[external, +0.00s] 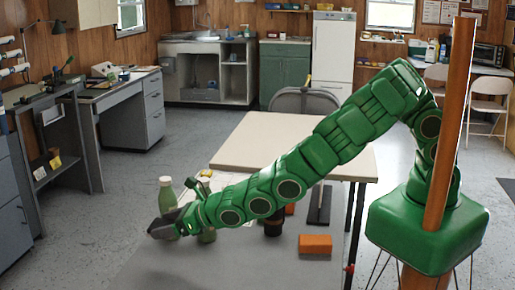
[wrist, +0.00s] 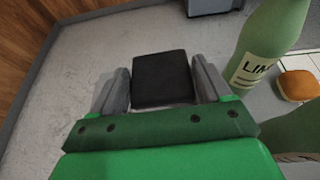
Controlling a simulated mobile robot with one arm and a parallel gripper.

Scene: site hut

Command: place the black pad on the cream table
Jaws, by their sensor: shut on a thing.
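The black pad (wrist: 161,80) is a small dark square between the two grey fingers of my gripper (wrist: 160,92) in the wrist view. My gripper is shut on it. In the external view, my gripper (external: 164,229) is at the left end of the near grey table (external: 190,270), low beside a green bottle; the pad is hard to tell from the dark fingers there. The cream table (external: 285,142) stands behind the grey table, toward the middle of the room, with its visible top bare. Part of it is hidden by my arm.
A green bottle (external: 166,187) stands close to my gripper; a labelled bottle also shows in the wrist view (wrist: 268,45). A dark cup (external: 273,226), an orange block (external: 315,243) and a black upright-handled item (external: 320,207) are on the grey table. A chair (external: 304,100) stands behind the cream table.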

